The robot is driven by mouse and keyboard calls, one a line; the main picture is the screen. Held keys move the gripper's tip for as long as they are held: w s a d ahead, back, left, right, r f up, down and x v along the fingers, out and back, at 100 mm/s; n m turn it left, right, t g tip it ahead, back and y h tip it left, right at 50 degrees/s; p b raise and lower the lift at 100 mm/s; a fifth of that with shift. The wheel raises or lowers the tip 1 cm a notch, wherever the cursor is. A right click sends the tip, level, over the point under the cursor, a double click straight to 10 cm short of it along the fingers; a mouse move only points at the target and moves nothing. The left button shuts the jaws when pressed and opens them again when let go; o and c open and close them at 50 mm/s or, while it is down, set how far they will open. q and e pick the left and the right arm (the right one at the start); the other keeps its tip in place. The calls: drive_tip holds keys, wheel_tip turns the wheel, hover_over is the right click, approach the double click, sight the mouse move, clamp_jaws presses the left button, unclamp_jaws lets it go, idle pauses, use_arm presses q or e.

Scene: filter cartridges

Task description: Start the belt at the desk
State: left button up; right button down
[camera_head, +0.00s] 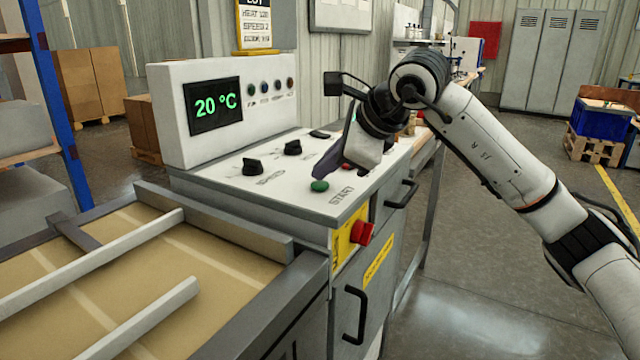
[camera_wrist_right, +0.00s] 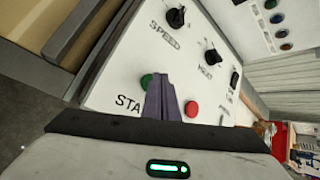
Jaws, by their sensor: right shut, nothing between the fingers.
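The control desk (camera_head: 270,205) has a white top with a green START button (camera_head: 319,186) near its front edge. In the right wrist view the green button (camera_wrist_right: 146,81) is partly covered by my right gripper's fingers, and a red button (camera_wrist_right: 191,109) lies beside them. My right gripper (camera_head: 318,172) is shut and empty, with its fingertips just above and beside the green button in the head view. I cannot tell whether they touch it. The belt (camera_head: 190,262) lies at the lower left. My left gripper is not in view.
Black knobs (camera_head: 252,166) stand on the desk top behind the button. The display panel (camera_head: 213,106) reads 20 °C. A red knob (camera_head: 361,232) sticks out of the desk's front on a yellow plate. Guide rails (camera_head: 150,320) cross the belt. Open floor lies at the right.

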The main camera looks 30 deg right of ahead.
sight(325, 186)
drive_tip(key=shift+f+b, duration=0.3)
drive_tip(key=shift+f, duration=0.2)
idle(0.5)
drive_tip(key=shift+r, duration=0.1)
drive_tip(key=shift+r+p, duration=0.8)
wheel_tip(325, 186, up, 5)
drive_tip(key=p, duration=0.4)
idle(0.7)
